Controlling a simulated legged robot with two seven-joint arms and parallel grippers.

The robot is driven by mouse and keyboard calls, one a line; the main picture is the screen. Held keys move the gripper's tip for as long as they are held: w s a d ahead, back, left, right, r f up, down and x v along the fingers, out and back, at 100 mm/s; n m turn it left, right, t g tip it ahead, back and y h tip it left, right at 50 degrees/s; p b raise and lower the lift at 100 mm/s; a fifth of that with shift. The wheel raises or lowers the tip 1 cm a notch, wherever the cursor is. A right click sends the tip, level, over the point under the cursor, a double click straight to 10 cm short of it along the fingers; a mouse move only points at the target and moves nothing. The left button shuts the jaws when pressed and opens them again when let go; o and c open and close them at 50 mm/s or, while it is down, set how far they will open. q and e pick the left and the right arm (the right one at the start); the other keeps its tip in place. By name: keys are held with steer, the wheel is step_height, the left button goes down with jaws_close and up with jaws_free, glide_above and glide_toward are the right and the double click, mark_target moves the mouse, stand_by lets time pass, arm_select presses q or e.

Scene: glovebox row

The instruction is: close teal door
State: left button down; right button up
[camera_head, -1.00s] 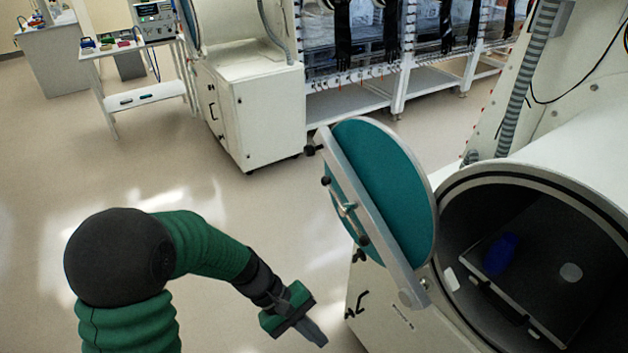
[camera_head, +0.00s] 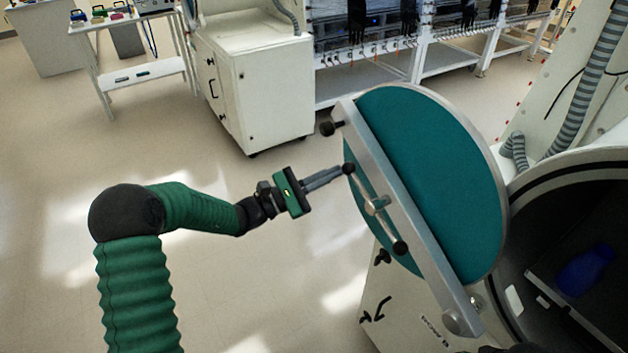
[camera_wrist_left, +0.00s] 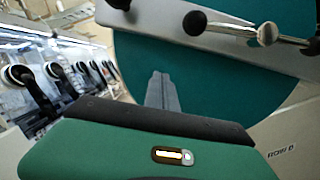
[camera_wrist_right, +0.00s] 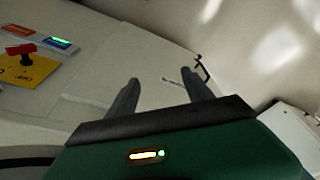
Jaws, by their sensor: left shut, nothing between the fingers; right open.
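The round teal door (camera_head: 435,170) stands open on its hinge at the left of the chamber mouth (camera_head: 520,290). A grey bar with a handle (camera_head: 376,205) crosses its outer side. In the left wrist view the shut fingers (camera_wrist_left: 161,92) show against the teal door face (camera_wrist_left: 215,80), below the bar and handle. My right gripper (camera_wrist_right: 157,85) is open and empty above a white surface in the right wrist view.
A blue bottle-like object (camera_head: 586,270) lies on a tray inside the chamber. A white cabinet (camera_head: 262,85) and a side table (camera_head: 135,75) stand behind. In the right wrist view a yellow plate with a red knob (camera_wrist_right: 22,48) is at the left. Open floor surrounds my left arm.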

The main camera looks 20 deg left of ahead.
arm_select(q)
steer(key=d+r, duration=0.1)
steer(key=r, duration=0.1)
steer(key=w+d+r, duration=0.1)
steer(key=d+r, duration=0.1)
steer(key=shift+d, duration=0.15)
arm_select(e)
steer(key=shift+a+r, duration=0.1)
steer(key=shift+r, duration=0.15)
arm_select(q)
steer(key=shift+r, duration=0.1)
